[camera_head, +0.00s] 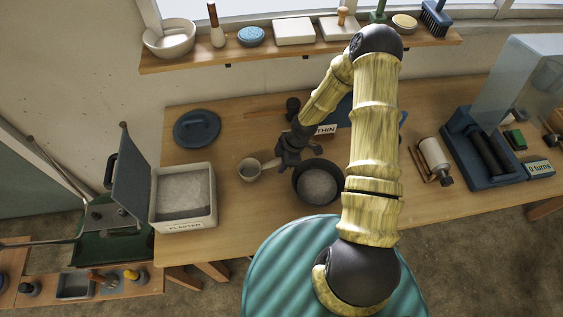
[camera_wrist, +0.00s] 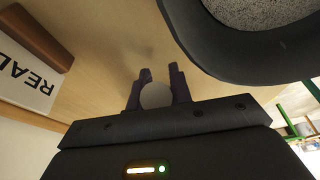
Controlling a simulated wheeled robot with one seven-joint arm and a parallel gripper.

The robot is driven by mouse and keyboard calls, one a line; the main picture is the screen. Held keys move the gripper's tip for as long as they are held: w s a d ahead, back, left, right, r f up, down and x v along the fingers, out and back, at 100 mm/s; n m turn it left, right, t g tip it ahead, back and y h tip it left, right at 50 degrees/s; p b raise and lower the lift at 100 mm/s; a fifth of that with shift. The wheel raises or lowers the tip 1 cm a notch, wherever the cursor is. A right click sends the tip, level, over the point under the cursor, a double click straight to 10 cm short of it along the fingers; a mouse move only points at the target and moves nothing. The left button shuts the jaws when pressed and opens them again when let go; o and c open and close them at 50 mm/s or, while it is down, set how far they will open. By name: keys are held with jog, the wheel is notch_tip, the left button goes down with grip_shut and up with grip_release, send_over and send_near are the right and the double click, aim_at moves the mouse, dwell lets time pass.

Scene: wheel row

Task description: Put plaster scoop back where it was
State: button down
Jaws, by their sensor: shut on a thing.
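The plaster scoop (camera_head: 249,170) is a small pale cup with a short handle, in the head view left of the dark bowl. My gripper (camera_head: 277,161) is shut on its handle, with the cup pointing left. In the wrist view a pale rounded part of the scoop (camera_wrist: 156,96) shows between the two dark fingers. I cannot tell whether the scoop touches the table. The white plaster bin (camera_head: 196,222) stands to the left with grey powder inside and its label facing front. The scoop is outside the bin, to its right.
A dark bowl (camera_head: 299,190) with grey contents is close to the gripper's right. A grey-blue panel (camera_head: 131,165) stands upright at the bin's left. A round blue lid (camera_head: 197,127) lies behind the bin. Bare table lies between bin and scoop. A laden shelf (camera_head: 270,55) is above.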

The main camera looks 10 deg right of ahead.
jog(key=shift+a+f, duration=0.1)
jog(key=c, duration=1.3)
grip_release()
jog(key=shift+o, duration=0.2)
jog(key=b+v, duration=0.2)
jog(key=v, duration=1)
